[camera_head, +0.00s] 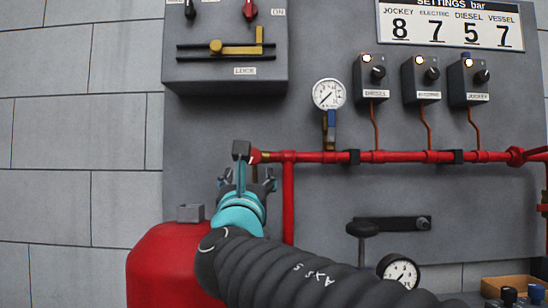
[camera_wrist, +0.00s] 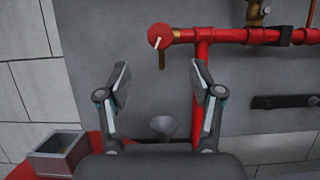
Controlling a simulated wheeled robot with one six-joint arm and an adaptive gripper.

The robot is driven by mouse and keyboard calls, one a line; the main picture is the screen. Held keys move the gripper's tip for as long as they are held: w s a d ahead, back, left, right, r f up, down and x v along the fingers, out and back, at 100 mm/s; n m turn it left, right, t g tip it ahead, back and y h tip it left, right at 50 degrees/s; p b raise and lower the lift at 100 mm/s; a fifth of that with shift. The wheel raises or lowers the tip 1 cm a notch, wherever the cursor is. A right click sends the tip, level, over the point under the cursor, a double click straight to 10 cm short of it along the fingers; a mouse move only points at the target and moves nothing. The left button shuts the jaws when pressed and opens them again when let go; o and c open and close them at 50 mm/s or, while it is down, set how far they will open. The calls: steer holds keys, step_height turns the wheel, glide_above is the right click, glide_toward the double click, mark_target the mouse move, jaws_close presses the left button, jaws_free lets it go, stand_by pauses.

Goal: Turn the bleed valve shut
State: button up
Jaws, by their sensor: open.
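The bleed valve (camera_wrist: 161,37) is a round red knob with a white line across it, at the left end of the red pipe in the wrist view. The white line is tilted near upright. A short brass spout (camera_wrist: 162,60) hangs below it. In the head view the bleed valve (camera_head: 255,156) shows only in part, behind my gripper (camera_head: 247,180). In the wrist view my gripper (camera_wrist: 160,80) is open and empty. Its two fingers stand left and right, below the valve and apart from it.
A grey funnel (camera_wrist: 163,126) sits below the spout. A red vertical pipe (camera_wrist: 199,105) runs down by the right finger. A grey open box (camera_wrist: 60,153) sits on the red tank (camera_head: 170,262) at lower left. A black lever (camera_head: 362,229) and gauge (camera_head: 398,270) stand right.

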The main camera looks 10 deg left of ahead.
mark_target(253, 159)
steer(key=p+x, duration=0.2)
steer(key=x, duration=0.9)
steer(key=shift+f, duration=0.1)
steer(key=shift+s, duration=0.1)
steer(key=c, duration=1.2)
steer(key=shift+o, duration=0.2)
